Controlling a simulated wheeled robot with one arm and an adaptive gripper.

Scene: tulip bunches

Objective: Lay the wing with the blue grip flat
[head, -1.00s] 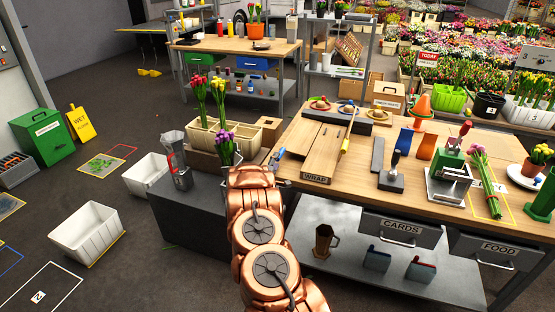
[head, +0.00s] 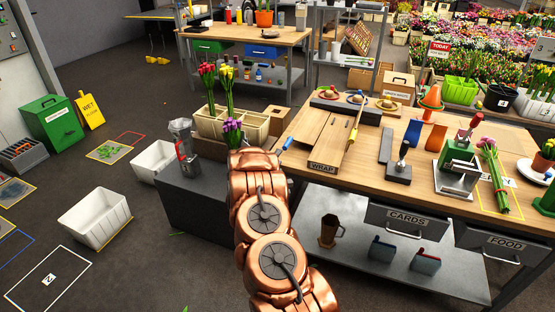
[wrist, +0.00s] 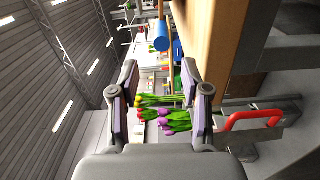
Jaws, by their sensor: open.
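The blue grip (head: 286,143) sticks out at the left end of the wooden workbench (head: 330,140), just right of my arm's end in the head view. In the wrist view, which is turned sideways, the blue grip (wrist: 162,38) is a cylinder on a thin rod beside a wooden panel (wrist: 225,50). I cannot tell whether this panel is the wing or the bench edge. In the head view my arm hides the fingers.
A red handle (wrist: 255,117) is close to one finger in the wrist view. Tulips (wrist: 172,122) show beyond the fingers.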

